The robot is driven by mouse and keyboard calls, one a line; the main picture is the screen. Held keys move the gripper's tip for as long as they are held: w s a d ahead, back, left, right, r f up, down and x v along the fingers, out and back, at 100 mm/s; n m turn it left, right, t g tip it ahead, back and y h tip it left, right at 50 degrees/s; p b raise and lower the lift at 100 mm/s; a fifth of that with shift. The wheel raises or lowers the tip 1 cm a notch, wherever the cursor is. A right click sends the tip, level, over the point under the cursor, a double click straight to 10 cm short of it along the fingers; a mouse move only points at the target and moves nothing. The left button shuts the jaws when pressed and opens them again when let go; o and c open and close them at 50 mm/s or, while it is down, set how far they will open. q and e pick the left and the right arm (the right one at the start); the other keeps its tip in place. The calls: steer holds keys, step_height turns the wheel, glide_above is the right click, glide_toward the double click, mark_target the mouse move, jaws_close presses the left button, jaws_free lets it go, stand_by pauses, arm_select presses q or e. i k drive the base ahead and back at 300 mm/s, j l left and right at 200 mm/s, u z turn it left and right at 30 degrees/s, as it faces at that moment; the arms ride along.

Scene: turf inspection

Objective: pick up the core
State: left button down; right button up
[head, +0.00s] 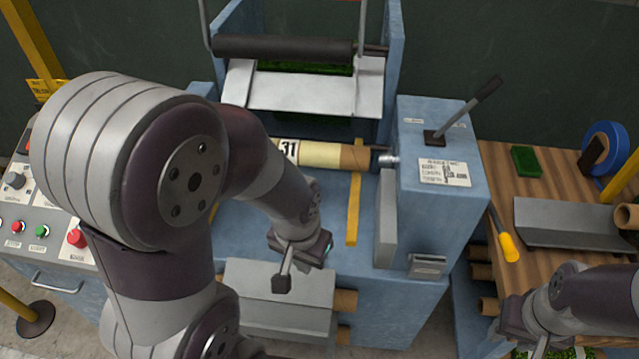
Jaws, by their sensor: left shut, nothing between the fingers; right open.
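A tan cardboard core (325,155) with a white "31" label lies across the blue machine, its right end at a metal spindle (388,160). My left arm hides its left part. My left gripper (284,278) is shut and empty, in front of and below this core, above a grey folded sheet metal piece. My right gripper (524,345) is open at the bottom right, partly cut off by the frame edge, in front of the wooden bench. Other brown tube ends show under the machine (345,300), below the bench (488,306) and at the right edge (627,217).
A blue housing with a lever (462,108) stands right of the core. A dark roller (285,48) and a metal chute are behind it. The wooden bench (500,190) holds a grey angled tray, green turf and blue tape. A control panel (40,225) is at left.

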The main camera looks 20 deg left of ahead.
mark_target(308, 154)
steer(key=i+l+u, duration=0.6)
steer(key=u, duration=0.2)
steer(key=l, duration=0.1)
